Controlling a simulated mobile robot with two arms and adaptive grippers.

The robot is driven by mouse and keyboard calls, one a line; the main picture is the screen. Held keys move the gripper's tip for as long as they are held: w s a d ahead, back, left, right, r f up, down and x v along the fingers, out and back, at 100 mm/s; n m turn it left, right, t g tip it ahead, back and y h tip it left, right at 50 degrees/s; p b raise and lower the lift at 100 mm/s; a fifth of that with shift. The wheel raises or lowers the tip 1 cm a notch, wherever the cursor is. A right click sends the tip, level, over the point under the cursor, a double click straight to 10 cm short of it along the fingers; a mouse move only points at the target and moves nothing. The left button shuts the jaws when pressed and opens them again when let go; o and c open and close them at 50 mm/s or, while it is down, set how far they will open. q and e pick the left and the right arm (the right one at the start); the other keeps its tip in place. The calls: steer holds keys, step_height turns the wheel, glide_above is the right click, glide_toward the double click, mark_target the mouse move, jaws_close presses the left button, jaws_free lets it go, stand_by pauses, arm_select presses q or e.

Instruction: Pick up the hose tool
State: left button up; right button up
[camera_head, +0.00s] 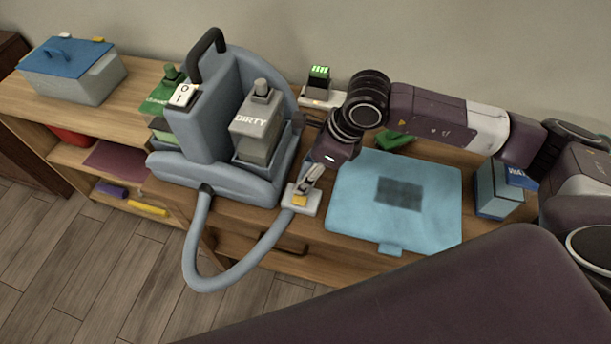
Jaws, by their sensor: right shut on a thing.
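The hose tool (303,203) is a pale grey head with a yellow patch, on the end of the blue-grey hose (196,262). It shows just right of the portable cleaning machine (199,135), near the front edge of the wooden cabinet top. My right gripper (312,178) points down at the tool from behind and is shut on it. The fingers hide part of the tool. I cannot tell whether the tool touches the wood. The hose hangs in a loop over the front edge. My left gripper is not in view.
A light blue mat (347,205) with a dark patch lies right of the tool. A blue box (493,190) stands further right. A green bottle (163,105) is behind the machine's left side, and a blue-lidded bin (88,82) stands far left. A charger-like item (318,80) is behind.

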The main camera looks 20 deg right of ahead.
step_height(320, 180, up, 20)
steer(key=b, duration=0.1)
steer(key=shift+f, duration=0.1)
